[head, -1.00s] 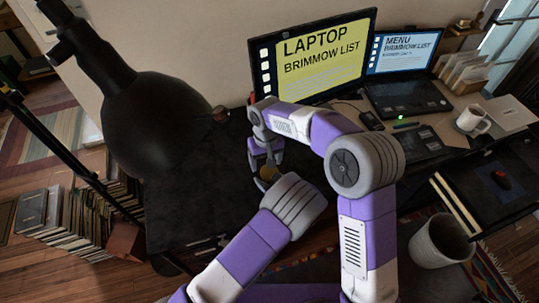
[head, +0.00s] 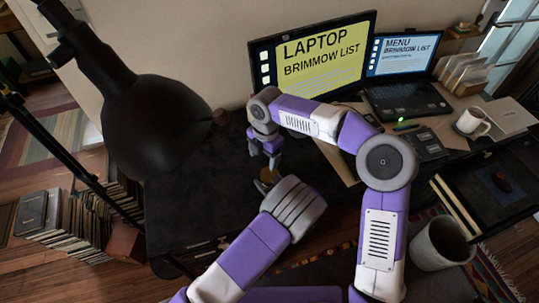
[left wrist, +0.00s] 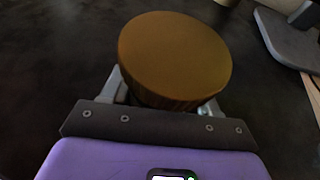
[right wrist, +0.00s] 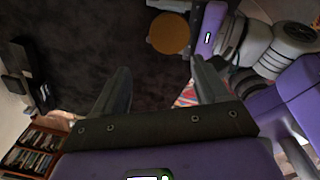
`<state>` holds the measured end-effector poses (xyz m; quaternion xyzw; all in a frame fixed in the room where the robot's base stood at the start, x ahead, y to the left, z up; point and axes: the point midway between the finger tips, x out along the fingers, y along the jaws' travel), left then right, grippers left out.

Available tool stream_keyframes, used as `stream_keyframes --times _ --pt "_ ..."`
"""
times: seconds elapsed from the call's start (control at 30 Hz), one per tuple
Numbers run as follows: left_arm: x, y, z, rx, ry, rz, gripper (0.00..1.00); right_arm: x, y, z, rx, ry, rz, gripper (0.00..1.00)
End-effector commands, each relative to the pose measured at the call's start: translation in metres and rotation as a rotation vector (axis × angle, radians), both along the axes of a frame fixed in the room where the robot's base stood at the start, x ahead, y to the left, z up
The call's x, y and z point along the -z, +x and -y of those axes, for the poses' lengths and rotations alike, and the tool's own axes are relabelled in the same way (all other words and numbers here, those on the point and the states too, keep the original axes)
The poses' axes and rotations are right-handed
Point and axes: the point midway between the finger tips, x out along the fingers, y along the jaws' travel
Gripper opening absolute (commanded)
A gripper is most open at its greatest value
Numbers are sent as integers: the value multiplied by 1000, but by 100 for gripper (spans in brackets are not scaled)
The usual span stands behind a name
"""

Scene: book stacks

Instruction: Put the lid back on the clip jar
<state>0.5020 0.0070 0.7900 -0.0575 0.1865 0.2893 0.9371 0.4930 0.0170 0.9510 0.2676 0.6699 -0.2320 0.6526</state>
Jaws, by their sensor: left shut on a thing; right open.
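A round brown lid with a flat top and ribbed side (left wrist: 175,58) is between the fingers of my left gripper (left wrist: 165,92), which is shut on it. The lid also shows small in the head view (head: 269,176) and near the top of the right wrist view (right wrist: 169,33). My right gripper (head: 272,158) is open and empty, just beyond the lid in the head view. Its fingers in the right wrist view (right wrist: 155,78) have only dark desk between them. The clip jar cannot be clearly made out; whether it is under the lid is hidden.
The dark desk (head: 190,195) has clear room left of the grippers. A black lamp (head: 155,125) looms at the left. A monitor (head: 312,58), laptop (head: 405,95) and white mug (head: 472,122) stand at the back right.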

Motion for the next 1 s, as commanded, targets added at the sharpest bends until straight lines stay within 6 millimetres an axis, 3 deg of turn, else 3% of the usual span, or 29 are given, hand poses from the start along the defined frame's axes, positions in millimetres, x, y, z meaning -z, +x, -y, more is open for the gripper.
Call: stream_keyframes --times 0.23,0.67,0.77,1.0 --pt "0 0 0 0 1 1 0 -2 -1 15 -227 -45 12 74" --pt "0 0 0 0 1 1 0 -1 -2 17 -252 -56 12 74" --pt "0 0 0 0 1 1 0 6 -2 17 -252 -56 11 74" --pt "0 0 0 0 1 1 0 42 -2 17 -252 -56 8 74"
